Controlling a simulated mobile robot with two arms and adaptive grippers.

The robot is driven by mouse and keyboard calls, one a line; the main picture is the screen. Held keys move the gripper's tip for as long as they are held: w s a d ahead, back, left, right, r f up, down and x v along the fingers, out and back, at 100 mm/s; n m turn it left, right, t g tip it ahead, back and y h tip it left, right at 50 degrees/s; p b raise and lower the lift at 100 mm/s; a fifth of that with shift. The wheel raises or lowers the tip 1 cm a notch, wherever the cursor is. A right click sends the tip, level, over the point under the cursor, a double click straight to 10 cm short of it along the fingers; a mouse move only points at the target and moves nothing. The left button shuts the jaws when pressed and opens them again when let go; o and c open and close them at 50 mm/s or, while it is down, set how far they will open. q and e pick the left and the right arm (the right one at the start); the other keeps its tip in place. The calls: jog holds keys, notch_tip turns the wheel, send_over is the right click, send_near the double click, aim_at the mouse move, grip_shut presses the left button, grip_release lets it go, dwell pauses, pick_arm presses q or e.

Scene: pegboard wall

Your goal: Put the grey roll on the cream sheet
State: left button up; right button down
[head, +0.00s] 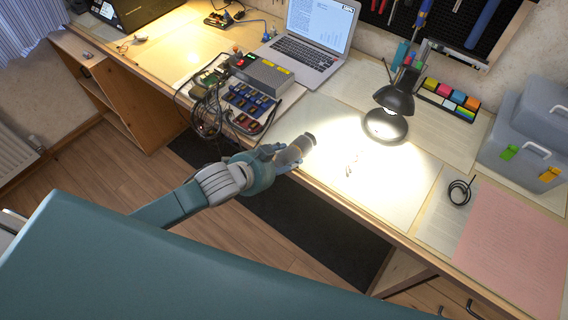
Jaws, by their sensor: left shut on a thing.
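My left gripper (284,156) reaches in from the left and is shut on the grey roll (297,149), a short greyish cylinder with a darker end. The roll is over the desk's front edge area; its exact height above the desk is hard to tell. Several pale cream sheets lie on the desk. One cream sheet (385,178) is brightly lit under the lamp, just right of the roll. Which sheet the task means I cannot tell. My right gripper is not in view.
A black desk lamp (394,97) stands on the sheets. Left of the roll are a grey power box (262,75), a tray of blue parts (252,101) and tangled cables (207,110). A laptop (310,45) stands behind. A pink sheet (515,245) and black cable coil (459,193) lie right.

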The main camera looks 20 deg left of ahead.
pick_arm(q)
notch_tip(320, 180, down, 2)
jog(key=shift+p, duration=0.6)
jog(key=shift+s+f, duration=0.2)
jog(key=shift+f, duration=0.2)
jog(key=o, duration=1.4)
jog(key=shift+o, duration=0.2)
jog(key=shift+w, duration=0.1)
